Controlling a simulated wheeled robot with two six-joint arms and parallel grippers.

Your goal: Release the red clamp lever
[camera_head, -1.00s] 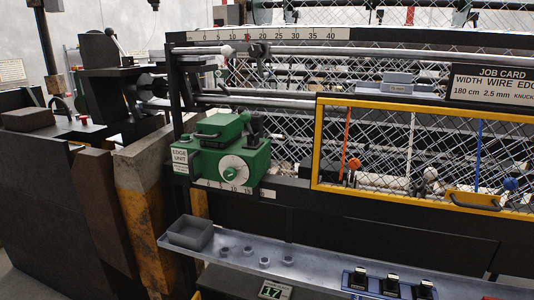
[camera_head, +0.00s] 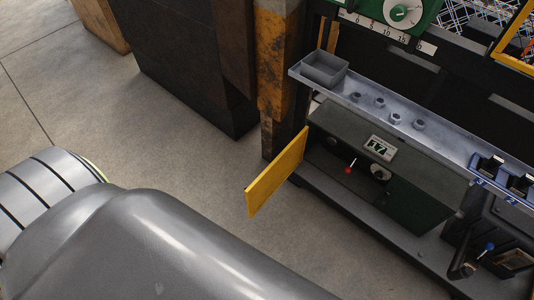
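A small lever with a red ball knob (camera_head: 348,170) sits inside the low dark green cabinet (camera_head: 420,207), behind its open yellow door (camera_head: 277,173). I cannot tell from its shape alone whether it is the clamp lever. A grey arm of mine fills the lower left. Neither gripper shows in this view.
The yellow door sticks out toward me at the cabinet's left. A grey shelf (camera_head: 447,143) above carries a bin (camera_head: 325,68), several nuts and blue-based parts (camera_head: 506,178). A blue-knobbed lever (camera_head: 488,247) is at lower right. Bare floor (camera_head: 190,165) lies left.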

